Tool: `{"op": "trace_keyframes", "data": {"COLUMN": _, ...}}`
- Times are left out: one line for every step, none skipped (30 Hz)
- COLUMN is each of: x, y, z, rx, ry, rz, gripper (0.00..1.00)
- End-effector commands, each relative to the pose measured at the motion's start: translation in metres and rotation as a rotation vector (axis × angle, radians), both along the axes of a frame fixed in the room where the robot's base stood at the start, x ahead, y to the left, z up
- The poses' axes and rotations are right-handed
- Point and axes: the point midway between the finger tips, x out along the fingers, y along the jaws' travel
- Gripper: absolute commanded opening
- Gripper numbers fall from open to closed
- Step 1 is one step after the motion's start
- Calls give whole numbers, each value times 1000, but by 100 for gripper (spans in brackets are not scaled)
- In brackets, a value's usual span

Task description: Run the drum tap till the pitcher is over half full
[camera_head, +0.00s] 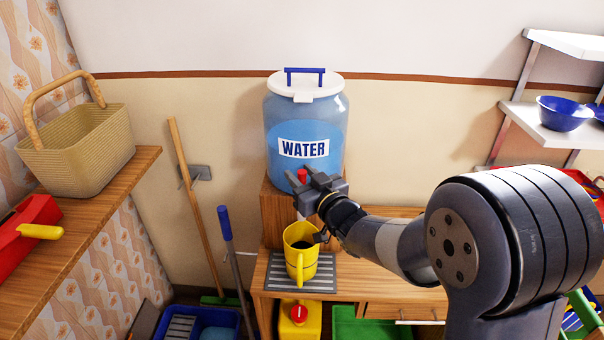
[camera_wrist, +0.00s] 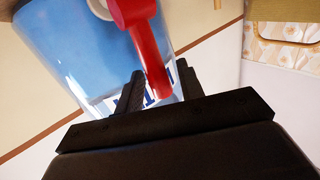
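The blue water drum (camera_head: 304,120) with a white lid and a "WATER" label stands on a wooden block. Its red tap (camera_head: 302,176) is at the lower front, partly hidden by my gripper (camera_head: 310,183). In the wrist view, the red tap handle (camera_wrist: 143,35) reaches between the two fingers of my gripper (camera_wrist: 158,85), which are apart with gaps beside it. The yellow pitcher (camera_head: 301,268) stands upright below the tap. Its inside looks dark, and I cannot tell the water level or whether water is flowing.
The pitcher stands on a grey striped mat (camera_head: 283,280) on a wooden bench (camera_head: 385,270). A woven basket (camera_head: 80,150) sits on a shelf at left. A broom (camera_head: 190,190) and a blue-handled pole (camera_head: 232,250) lean nearby. A white shelf with a blue bowl (camera_head: 562,113) is at right.

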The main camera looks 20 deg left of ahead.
Motion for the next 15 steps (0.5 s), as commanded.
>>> {"op": "trace_keyframes", "data": {"x": 0, "y": 1, "z": 0, "rx": 0, "ry": 0, "rz": 0, "gripper": 36}}
{"op": "trace_keyframes", "data": {"x": 0, "y": 1, "z": 0, "rx": 0, "ry": 0, "rz": 0, "gripper": 36}}
{"op": "trace_keyframes", "data": {"x": 0, "y": 1, "z": 0, "rx": 0, "ry": 0, "rz": 0, "gripper": 36}}
{"op": "trace_keyframes", "data": {"x": 0, "y": 0, "z": 0, "rx": 0, "ry": 0, "rz": 0, "gripper": 36}}
{"op": "trace_keyframes", "data": {"x": 0, "y": 0, "z": 0, "rx": 0, "ry": 0, "rz": 0, "gripper": 36}}
{"op": "trace_keyframes", "data": {"x": 0, "y": 0, "z": 0, "rx": 0, "ry": 0, "rz": 0, "gripper": 36}}
{"op": "trace_keyframes", "data": {"x": 0, "y": 0, "z": 0, "rx": 0, "ry": 0, "rz": 0, "gripper": 36}}
{"op": "trace_keyframes", "data": {"x": 0, "y": 0, "z": 0, "rx": 0, "ry": 0, "rz": 0, "gripper": 34}}
{"op": "trace_keyframes", "data": {"x": 0, "y": 0, "z": 0, "rx": 0, "ry": 0, "rz": 0, "gripper": 31}}
{"op": "trace_keyframes", "data": {"x": 0, "y": 0, "z": 0, "rx": 0, "ry": 0, "rz": 0, "gripper": 28}}
{"op": "trace_keyframes", "data": {"x": 0, "y": 0, "z": 0, "rx": 0, "ry": 0, "rz": 0, "gripper": 26}}
{"op": "trace_keyframes", "data": {"x": 0, "y": 0, "z": 0, "rx": 0, "ry": 0, "rz": 0, "gripper": 22}}
{"op": "trace_keyframes", "data": {"x": 0, "y": 0, "z": 0, "rx": 0, "ry": 0, "rz": 0, "gripper": 20}}
{"op": "trace_keyframes", "data": {"x": 0, "y": 0, "z": 0, "rx": 0, "ry": 0, "rz": 0, "gripper": 18}}
{"op": "trace_keyframes", "data": {"x": 0, "y": 0, "z": 0, "rx": 0, "ry": 0, "rz": 0, "gripper": 14}}
